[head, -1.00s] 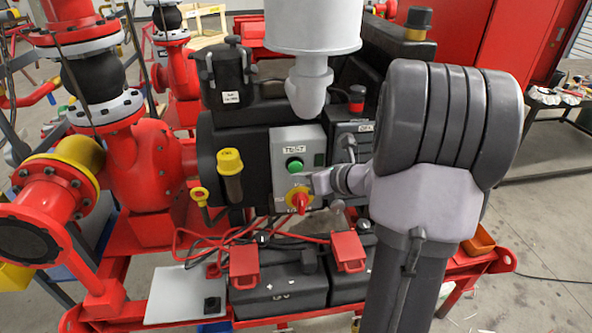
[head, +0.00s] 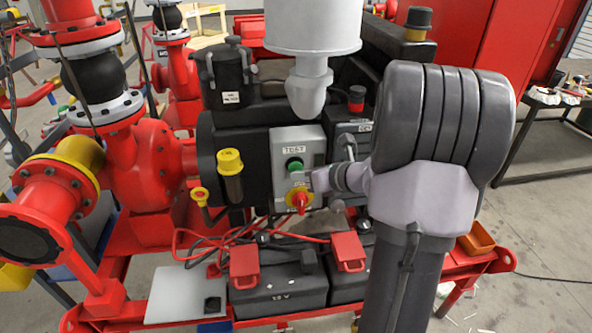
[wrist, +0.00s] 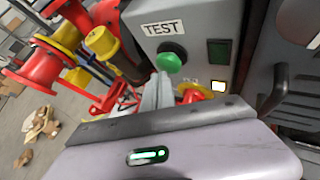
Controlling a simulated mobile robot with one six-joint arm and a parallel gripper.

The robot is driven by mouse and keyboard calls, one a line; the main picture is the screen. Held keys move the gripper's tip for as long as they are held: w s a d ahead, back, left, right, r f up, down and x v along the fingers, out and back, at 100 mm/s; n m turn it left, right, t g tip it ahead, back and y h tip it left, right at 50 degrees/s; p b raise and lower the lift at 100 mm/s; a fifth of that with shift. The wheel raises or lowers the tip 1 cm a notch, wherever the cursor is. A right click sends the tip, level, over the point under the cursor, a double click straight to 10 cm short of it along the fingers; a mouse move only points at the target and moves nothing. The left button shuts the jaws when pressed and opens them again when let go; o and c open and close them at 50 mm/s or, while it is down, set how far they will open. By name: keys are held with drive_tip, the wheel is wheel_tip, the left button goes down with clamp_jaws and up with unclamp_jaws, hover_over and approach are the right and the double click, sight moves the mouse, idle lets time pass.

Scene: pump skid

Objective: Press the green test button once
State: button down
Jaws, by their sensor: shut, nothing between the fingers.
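The green test button (head: 295,164) is a round cap on a grey control box (head: 283,140), under a label reading TEST. In the wrist view the button (wrist: 170,62) is fully in sight, just above and beyond my fingertips. My gripper (head: 313,181) is shut and empty, in front of the box, a little below and right of the button in the head view. In the wrist view its closed fingers (wrist: 160,84) point up at the box just under the button. I cannot tell whether they touch the cap; it looks clear of them.
A red rotary switch (head: 299,200) on a yellow plate sits below the button, partly behind my fingers in the wrist view. A dark square indicator (wrist: 219,51) and a lit one (wrist: 218,87) are to the right. A yellow-capped filler (head: 230,162) stands left of the box.

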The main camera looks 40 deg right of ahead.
drive_tip(key=shift+w+d, duration=0.3)
drive_tip(key=shift+w, duration=0.2)
idle(0.5)
drive_tip(key=shift+s, duration=0.1)
drive_tip(key=shift+s+a, duration=0.55)
drive_tip(key=shift+s, duration=0.25)
drive_tip(key=s+a, duration=0.1)
drive_tip(key=s, duration=0.1)
drive_tip(key=s+a, duration=0.1)
drive_tip(key=s, duration=0.1)
drive_tip(key=shift+s+a+b, duration=0.1)
drive_tip(key=shift+a+b, duration=0.2)
drive_tip(key=shift+b, duration=0.1)
idle(0.5)
